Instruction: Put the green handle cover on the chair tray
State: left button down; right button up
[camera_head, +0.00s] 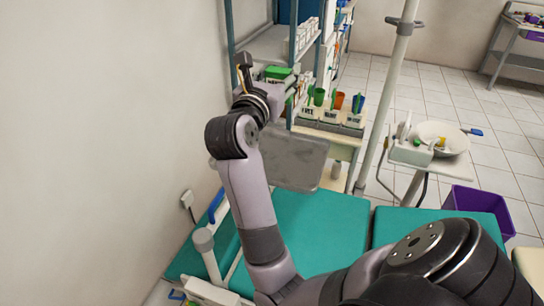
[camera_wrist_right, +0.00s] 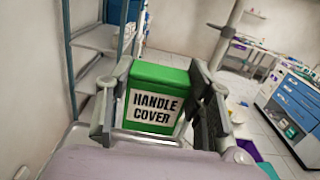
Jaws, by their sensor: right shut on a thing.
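The green handle cover is a green box (camera_wrist_right: 158,78) with a white "HANDLE COVER" label in the right wrist view. My right gripper (camera_wrist_right: 163,98) is shut on it, with one finger on each side. In the head view the right gripper (camera_head: 262,80) is raised at the upper middle, and the green top of the box (camera_head: 278,72) shows beside it. A flat grey panel (camera_head: 294,160), which looks like the chair tray, sits below and to the right of the gripper, partly behind my right arm. My left gripper is not in view.
The teal chair (camera_head: 320,222) lies below. A metal shelf rack (camera_head: 229,40) stands behind the gripper. Labelled bins (camera_head: 330,115) with coloured items are on a bench. A pole (camera_head: 385,95) and a side tray with a white bowl (camera_head: 440,138) stand to the right. A purple bin (camera_head: 480,203) is on the floor.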

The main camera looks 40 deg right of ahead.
jog(key=shift+d+f, duration=0.15)
jog(key=shift+f, duration=0.1)
notch_tip(320, 180, down, 19)
jog(key=shift+f+b, duration=0.15)
jog(key=shift+b, duration=0.3)
jog(key=shift+f, duration=0.25)
jog(key=o, duration=0.8)
jog(key=shift+r, duration=0.15)
jog(key=shift+o, duration=0.2)
